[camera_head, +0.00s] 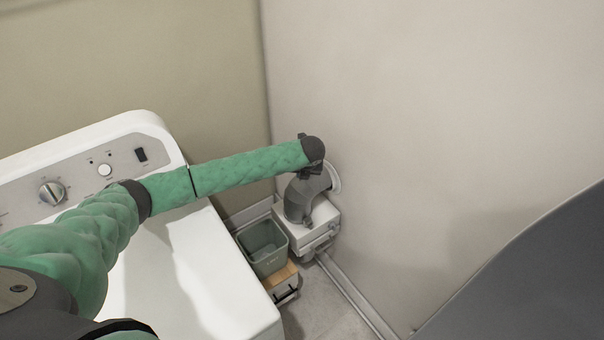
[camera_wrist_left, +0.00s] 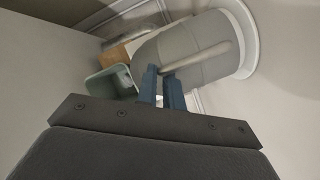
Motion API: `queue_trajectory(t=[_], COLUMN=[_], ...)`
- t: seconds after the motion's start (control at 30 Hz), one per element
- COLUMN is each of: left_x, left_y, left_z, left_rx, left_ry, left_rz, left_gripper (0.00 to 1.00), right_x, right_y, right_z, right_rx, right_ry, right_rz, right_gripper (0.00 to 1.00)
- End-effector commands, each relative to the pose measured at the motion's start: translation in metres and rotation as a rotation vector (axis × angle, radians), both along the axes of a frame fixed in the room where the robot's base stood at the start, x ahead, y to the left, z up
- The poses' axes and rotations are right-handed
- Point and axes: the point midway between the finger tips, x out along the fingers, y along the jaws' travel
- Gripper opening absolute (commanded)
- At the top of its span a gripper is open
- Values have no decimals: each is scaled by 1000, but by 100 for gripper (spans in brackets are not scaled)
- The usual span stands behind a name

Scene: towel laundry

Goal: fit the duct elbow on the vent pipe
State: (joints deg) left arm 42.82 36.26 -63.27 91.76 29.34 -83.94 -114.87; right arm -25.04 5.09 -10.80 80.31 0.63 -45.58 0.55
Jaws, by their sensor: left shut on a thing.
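The grey duct elbow (camera_head: 297,201) is at the wall near the corner. It bends from a white round collar (camera_head: 334,178) on the wall down toward a white box. In the left wrist view the elbow (camera_wrist_left: 190,42) fills the top centre, and its wall end meets the white collar (camera_wrist_left: 246,38). I cannot tell how far it is seated; the pipe is hidden. My left gripper (camera_wrist_left: 162,72) has its blue fingers shut on the light ridge of the elbow. In the head view the hand (camera_head: 313,165) is above the elbow, hiding part of it.
A white washer or dryer (camera_head: 215,265) with a knob panel stands at the left under my arm. A green-grey bin (camera_head: 263,243) and a white box (camera_head: 318,228) sit below the elbow. A rail (camera_head: 345,295) runs along the wall's foot.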

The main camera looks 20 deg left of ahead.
Motion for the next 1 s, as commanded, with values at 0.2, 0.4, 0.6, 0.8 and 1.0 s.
queue_trajectory(t=[0.2,0.4,0.6,0.8,1.0], left_x=[0,0,0,0,0], left_y=[0,0,-1,-1,-1], left_z=[-4,-12,-20,-27,-30], left_rx=[0,1,0,0,0], left_ry=[0,0,0,0,0], left_rz=[0,0,0,0,0], left_gripper=[0,0,0,0,0], right_x=[1,0,-1,-2,-3], right_y=[-1,-1,-1,-1,0], right_z=[1,1,0,0,0], right_rx=[-1,-1,-1,-1,-1], right_ry=[-1,0,1,2,3], right_rz=[0,1,1,1,1], right_gripper=[36,36,36,36,36])
